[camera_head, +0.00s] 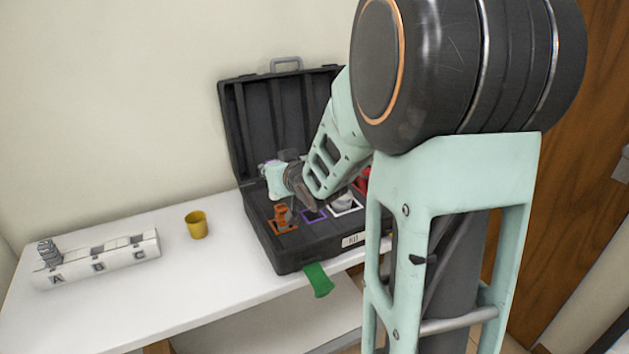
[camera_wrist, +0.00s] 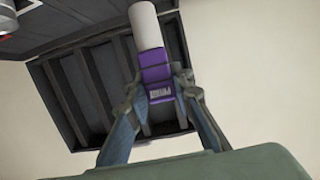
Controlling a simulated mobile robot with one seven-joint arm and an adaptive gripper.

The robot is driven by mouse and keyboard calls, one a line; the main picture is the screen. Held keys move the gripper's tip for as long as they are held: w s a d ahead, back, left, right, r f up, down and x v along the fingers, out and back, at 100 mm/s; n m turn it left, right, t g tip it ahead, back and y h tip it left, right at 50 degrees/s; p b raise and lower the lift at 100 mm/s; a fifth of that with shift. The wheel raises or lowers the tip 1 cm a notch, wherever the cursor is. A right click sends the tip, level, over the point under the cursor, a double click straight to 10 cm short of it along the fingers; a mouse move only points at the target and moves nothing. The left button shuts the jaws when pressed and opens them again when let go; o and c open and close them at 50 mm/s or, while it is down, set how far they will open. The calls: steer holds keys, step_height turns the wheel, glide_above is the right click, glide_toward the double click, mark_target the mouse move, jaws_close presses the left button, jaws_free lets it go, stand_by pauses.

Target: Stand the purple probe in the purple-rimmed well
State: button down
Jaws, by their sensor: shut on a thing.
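The purple probe (camera_wrist: 157,70) has a purple body with a small printed label and a pale grey end. In the wrist view my gripper (camera_wrist: 161,88) is shut around its purple body. In the head view my gripper (camera_head: 307,203) is over the open black case, close to the purple-rimmed well (camera_head: 315,216). The part of this well that shows is dark and looks empty.
The black case (camera_head: 315,254) stands open on the white table (camera_head: 190,308). An orange-rimmed well (camera_head: 287,229) holds an orange probe; a white-rimmed well (camera_head: 347,210) holds a grey-white piece. A yellow cup (camera_head: 197,226), a white A-B-C rack (camera_head: 105,264) and a green strap (camera_head: 318,281) also show.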

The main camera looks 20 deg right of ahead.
steer(key=s+d, duration=0.1)
steer(key=d, duration=0.5)
steer(key=d+f+b, duration=0.1)
steer(key=f+b, duration=0.2)
steer(key=s+d+f+b, duration=0.1)
steer(key=f+b, duration=0.3)
steer(key=d+f+b, duration=0.1)
steer(key=f+b, duration=0.2)
steer(key=shift+s+d+f, duration=0.15)
steer(key=shift+d, duration=0.05)
steer(key=shift+p, duration=0.3)
stand_by(1.0)
steer(key=shift+f+b, duration=0.5)
steer(key=shift+f, duration=0.05)
stand_by(0.4)
steer(key=c, duration=2)
jaws_free()
steer(key=shift+s, duration=0.15)
